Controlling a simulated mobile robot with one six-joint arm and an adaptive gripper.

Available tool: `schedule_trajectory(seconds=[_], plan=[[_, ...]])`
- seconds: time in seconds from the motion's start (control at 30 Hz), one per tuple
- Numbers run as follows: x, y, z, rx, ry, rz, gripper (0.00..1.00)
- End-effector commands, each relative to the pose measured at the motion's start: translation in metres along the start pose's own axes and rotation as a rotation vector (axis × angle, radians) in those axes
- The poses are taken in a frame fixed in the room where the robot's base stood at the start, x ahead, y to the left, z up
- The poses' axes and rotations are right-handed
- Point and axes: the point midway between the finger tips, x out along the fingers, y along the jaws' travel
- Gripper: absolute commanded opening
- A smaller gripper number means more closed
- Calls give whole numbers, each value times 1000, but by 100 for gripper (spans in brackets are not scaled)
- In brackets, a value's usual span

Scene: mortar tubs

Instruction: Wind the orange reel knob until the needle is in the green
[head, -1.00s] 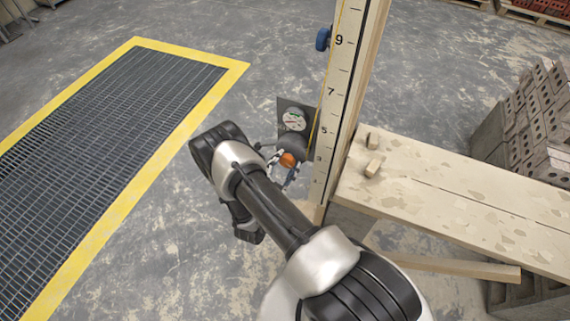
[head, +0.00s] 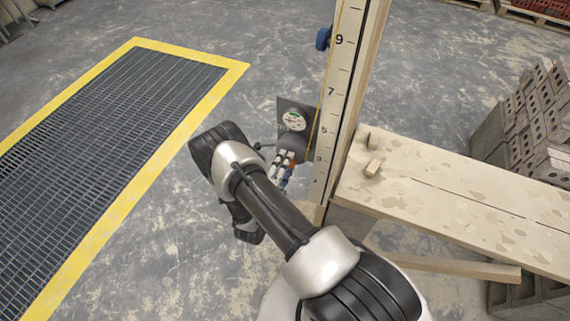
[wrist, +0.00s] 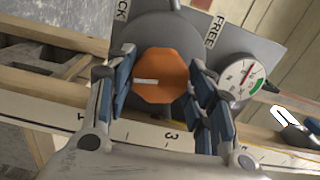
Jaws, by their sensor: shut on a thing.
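The orange reel knob (wrist: 163,76) sits on a dark grey round reel (wrist: 148,32) in the wrist view, its white mark lying roughly level. My gripper (wrist: 162,62) has its blue-padded fingers on both sides of the knob and is shut on it. In the head view my gripper (head: 282,160) mostly covers the knob, leaving a sliver of orange (head: 292,166). The white gauge (wrist: 241,79) with a green arc is right of the knob in the wrist view; the gauge also shows in the head view (head: 294,121).
The numbered upright board (head: 342,100) stands beside the reel, with a blue clamp (head: 323,38) higher up. A plank bench (head: 450,195) with small wood blocks extends right. A yellow-edged floor grate (head: 110,130) lies left. Labels reading "FREE" (wrist: 214,30) and partly "CK" flank the reel.

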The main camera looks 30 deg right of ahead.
Motion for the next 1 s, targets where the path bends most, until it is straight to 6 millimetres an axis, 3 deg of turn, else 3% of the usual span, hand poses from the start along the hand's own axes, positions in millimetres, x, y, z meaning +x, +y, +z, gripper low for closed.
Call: schedule_trajectory(seconds=[0.5,1.0], plan=[[0,0,0,423,2,-1,25],[0,0,0,571,2,-1,25]])
